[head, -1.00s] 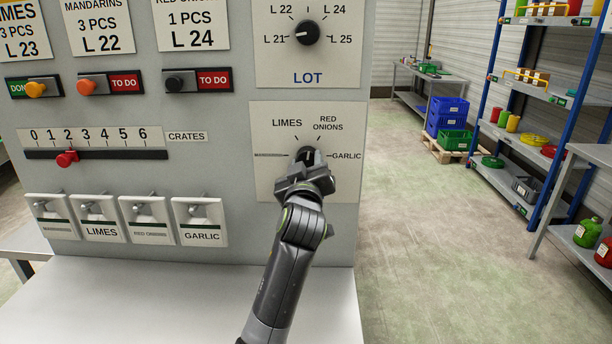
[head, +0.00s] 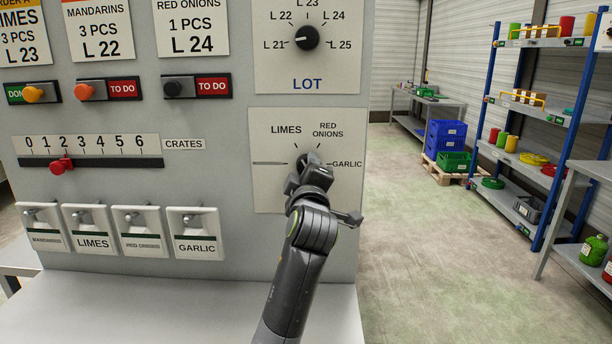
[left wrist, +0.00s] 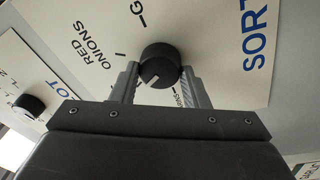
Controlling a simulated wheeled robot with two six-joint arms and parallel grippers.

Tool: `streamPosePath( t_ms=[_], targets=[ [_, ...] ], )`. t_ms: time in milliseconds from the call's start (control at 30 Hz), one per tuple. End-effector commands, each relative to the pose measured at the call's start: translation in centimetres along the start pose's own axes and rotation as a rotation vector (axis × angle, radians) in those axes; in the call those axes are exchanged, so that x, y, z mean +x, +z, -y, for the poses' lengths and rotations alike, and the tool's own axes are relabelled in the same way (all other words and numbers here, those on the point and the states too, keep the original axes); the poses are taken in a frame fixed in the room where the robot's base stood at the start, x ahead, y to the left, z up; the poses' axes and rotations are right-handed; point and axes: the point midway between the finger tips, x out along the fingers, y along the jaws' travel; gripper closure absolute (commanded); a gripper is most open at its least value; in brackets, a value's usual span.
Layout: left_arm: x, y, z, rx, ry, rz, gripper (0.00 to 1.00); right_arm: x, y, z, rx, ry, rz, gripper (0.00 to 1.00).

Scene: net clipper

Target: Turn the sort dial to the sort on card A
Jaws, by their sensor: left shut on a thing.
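The sort dial (head: 311,156) is a black round knob on a cream plate (head: 345,198) marked LIMES, RED ONIONS, GARLIC and a tiny unreadable label at left. My left gripper (head: 306,170) is shut on it and hides most of it in the head view. In the left wrist view the dial (left wrist: 158,62) sits between the two grey fingers (left wrist: 160,78). Its white mark points down and slightly left there, away from GARLIC; I cannot tell the exact sort. Card A (head: 21,40), at the top left, reads LIMES and L 23. My right gripper is not in view.
The lot dial (head: 306,37) is just above the sort plate. The crates slider (head: 62,165) and several small levers (head: 196,221) are to the left. A bare ledge (head: 180,300) runs below the panel. Open floor and shelves (head: 530,130) lie to the right.

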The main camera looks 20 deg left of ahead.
Motion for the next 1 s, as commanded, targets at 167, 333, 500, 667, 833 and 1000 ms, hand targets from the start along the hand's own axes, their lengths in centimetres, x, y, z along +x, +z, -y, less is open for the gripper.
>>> streamPosePath(
  t_ms=[167,333,500,667,833,1000],
  targets=[
    [0.02,0.01,-0.16,-0.015,0.002,0.0,0.81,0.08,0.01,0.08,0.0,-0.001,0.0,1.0],
    [0.02,0.0,-0.19,-0.016,0.003,0.0,0.81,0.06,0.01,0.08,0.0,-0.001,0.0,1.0],
    [0.02,-0.01,-0.22,-0.016,0.003,0.0,0.56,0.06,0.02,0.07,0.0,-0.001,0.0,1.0],
    [0.02,-0.01,-0.16,-0.015,0.002,-0.001,0.37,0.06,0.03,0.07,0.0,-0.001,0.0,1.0],
    [0.01,-0.01,-0.11,-0.014,0.001,-0.001,0.37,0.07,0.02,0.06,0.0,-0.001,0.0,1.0],
    [-0.01,0.0,-0.06,-0.014,0.001,0.0,0.37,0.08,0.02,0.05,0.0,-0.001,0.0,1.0]
  ],
)
